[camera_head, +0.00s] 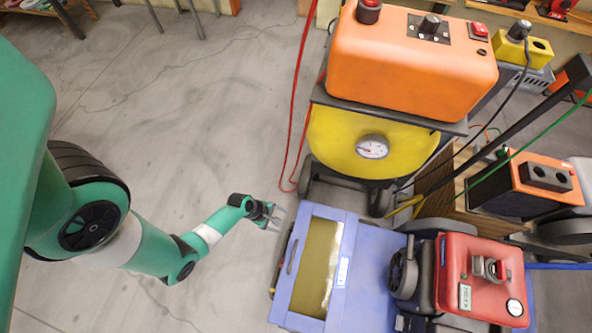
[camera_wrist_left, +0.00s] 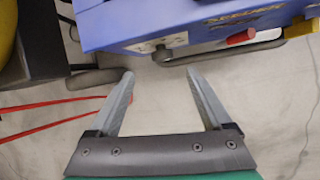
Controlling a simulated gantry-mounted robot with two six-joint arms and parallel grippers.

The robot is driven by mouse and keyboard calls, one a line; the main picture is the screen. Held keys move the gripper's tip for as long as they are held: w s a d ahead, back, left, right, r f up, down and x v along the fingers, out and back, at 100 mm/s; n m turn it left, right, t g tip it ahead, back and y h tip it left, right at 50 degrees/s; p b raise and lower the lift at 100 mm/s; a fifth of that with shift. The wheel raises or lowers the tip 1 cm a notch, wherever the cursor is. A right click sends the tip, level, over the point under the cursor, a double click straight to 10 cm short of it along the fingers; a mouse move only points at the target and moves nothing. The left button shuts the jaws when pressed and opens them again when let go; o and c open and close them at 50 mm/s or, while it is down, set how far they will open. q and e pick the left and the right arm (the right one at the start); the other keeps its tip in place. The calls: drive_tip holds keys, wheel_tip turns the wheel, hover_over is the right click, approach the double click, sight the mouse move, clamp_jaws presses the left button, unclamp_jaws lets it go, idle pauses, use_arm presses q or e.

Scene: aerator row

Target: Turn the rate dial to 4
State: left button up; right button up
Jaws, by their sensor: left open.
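My left gripper (camera_head: 277,216) is open and empty beside the left side of the blue machine (camera_head: 365,272). In the left wrist view the open fingers (camera_wrist_left: 160,76) point at the blue machine's side (camera_wrist_left: 190,14). A small dark knob (camera_wrist_left: 162,54) sits by a pale marked panel (camera_wrist_left: 158,42) on that side, just beyond the gap between the fingertips and apart from them. It may be the rate dial; its setting is too small to read. A red knob (camera_wrist_left: 240,37) is to its right. My right gripper is not in view.
A dark handle bar (camera_wrist_left: 270,43) runs along the blue machine's edge. A red cable (camera_head: 296,110) lies on the floor near the gripper.

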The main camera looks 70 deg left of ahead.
use_arm(q)
drive_tip(key=b+x, duration=0.5)
drive_tip(key=x, duration=0.2)
drive_tip(key=s+b+x, duration=0.1)
drive_tip(key=b+x, duration=0.2)
drive_tip(key=shift+a+f+b, duration=0.15)
drive_tip(key=shift+f+b, duration=0.2)
drive_tip(key=shift+f, duration=0.05)
drive_tip(key=shift+w+f+b, duration=0.3)
drive_tip(key=shift+f, duration=0.1)
